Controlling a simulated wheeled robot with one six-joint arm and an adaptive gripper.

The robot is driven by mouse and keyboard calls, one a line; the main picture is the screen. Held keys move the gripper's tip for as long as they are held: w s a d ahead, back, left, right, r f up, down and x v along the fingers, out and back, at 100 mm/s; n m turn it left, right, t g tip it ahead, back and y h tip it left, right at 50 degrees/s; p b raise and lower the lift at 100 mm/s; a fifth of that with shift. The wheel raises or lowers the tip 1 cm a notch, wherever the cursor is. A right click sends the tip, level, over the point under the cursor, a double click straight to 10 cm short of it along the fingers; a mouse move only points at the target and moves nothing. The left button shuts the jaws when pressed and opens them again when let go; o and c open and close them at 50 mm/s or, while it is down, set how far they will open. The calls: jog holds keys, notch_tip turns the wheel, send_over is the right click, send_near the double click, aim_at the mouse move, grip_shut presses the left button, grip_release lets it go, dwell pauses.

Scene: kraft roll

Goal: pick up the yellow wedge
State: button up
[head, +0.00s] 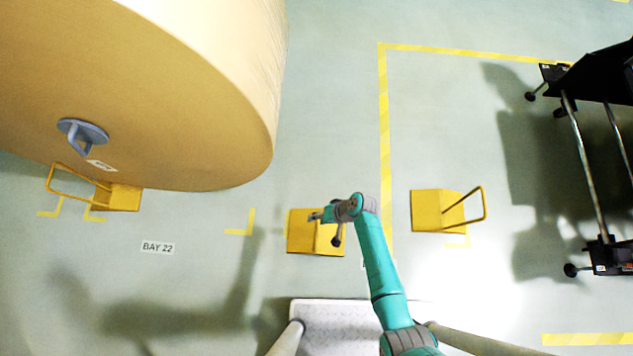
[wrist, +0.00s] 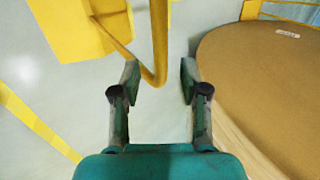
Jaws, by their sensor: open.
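A yellow wedge (head: 300,232) lies on the floor in the middle of the head view, partly hidden by my gripper (head: 325,216) and wrist. In the wrist view, the yellow wedge (wrist: 72,28) is at the upper left. Its bent yellow tube handle (wrist: 159,45) reaches down between the two fingers of my gripper (wrist: 160,80). The fingers are apart, with visible gaps on both sides of the tube. Two similar yellow wedges with tube handles show in the head view: one at the right (head: 432,211), and one at the left (head: 122,197) against the roll.
A huge kraft roll (head: 200,120) fills the upper left and shows at the right of the wrist view (wrist: 265,75). A black wheeled frame (head: 585,160) stands at the right. Yellow tape (head: 384,130) marks the floor. Floor between the roll and middle wedge is clear.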

jog(key=shift+x, duration=0.85)
grip_shut()
jog(key=shift+w+r, duration=0.1)
jog(key=shift+w, duration=0.05)
